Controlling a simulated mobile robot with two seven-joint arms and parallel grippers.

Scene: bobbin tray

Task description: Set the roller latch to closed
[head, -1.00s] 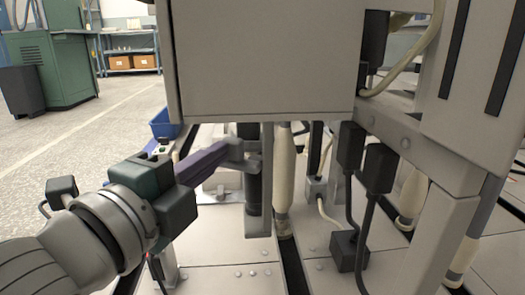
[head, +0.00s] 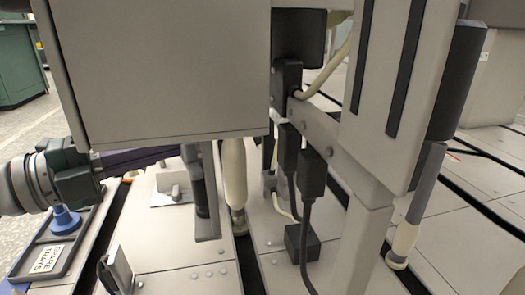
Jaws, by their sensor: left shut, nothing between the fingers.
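My left gripper (head: 176,152) reaches in from the left, its long purple fingers shut and empty. Its tips end near a grey upright bracket (head: 209,195) under the large grey housing; I cannot tell whether they touch it. A small grey lever-like fitting (head: 176,193) stands on a pale plate below the fingers. I cannot tell for certain which part is the roller latch, or how it is set. A cream roller-shaped post (head: 234,170) stands just right of the bracket. My right gripper is not in view.
The large grey housing (head: 160,75) hangs low over the work area. Black plugs and cables (head: 312,175) hang at its right, by a grey frame leg (head: 362,235). A dark-rimmed tray (head: 75,245) with a label and a blue piece (head: 65,220) lies under my left gripper.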

